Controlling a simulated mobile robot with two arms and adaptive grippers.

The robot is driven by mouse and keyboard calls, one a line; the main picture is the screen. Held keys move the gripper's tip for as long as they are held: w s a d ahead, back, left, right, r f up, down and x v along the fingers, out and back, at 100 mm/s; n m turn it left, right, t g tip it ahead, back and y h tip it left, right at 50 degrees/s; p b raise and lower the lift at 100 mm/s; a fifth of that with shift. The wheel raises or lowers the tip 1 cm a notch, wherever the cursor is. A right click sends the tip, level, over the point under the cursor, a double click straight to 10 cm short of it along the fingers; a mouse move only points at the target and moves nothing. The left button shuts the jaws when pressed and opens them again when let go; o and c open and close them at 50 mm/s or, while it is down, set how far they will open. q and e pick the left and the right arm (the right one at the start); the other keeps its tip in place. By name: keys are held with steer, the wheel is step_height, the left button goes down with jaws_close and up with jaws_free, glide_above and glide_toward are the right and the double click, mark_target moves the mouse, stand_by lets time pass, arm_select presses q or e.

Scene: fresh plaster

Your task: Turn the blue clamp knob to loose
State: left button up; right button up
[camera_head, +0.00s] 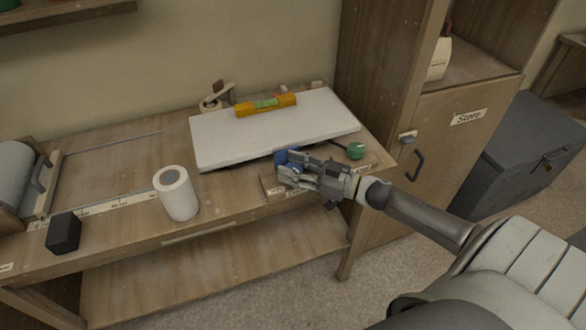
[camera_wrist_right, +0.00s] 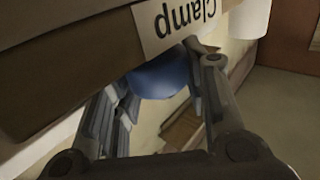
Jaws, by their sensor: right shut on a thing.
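The blue clamp knob (camera_head: 287,156) is at the front edge of the white board, mostly hidden behind my right gripper (camera_head: 290,172) in the head view. In the right wrist view the blue knob (camera_wrist_right: 162,78) sits between the two fingers of my right gripper (camera_wrist_right: 160,92), just below a label reading "Clamp" (camera_wrist_right: 180,22). The right gripper is shut on the knob. Which way the knob is turned cannot be told. My left gripper is not in view.
A white board (camera_head: 220,140) lies on the wooden bench with an orange level (camera_head: 266,105) on top. A green knob (camera_head: 356,151) is right of my gripper. A white roll (camera_head: 176,193) and a black block (camera_head: 63,233) stand to the left. A cabinet (camera_head: 440,135) is at the right.

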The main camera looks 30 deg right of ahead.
steer(key=shift+n+g+y+b, duration=1.05)
steer(key=shift+n+g+y, duration=0.2)
steer(key=shift+y, duration=0.35)
steer(key=o, duration=1)
steer(key=shift+d, duration=0.1)
steer(key=shift+v, duration=3.9)
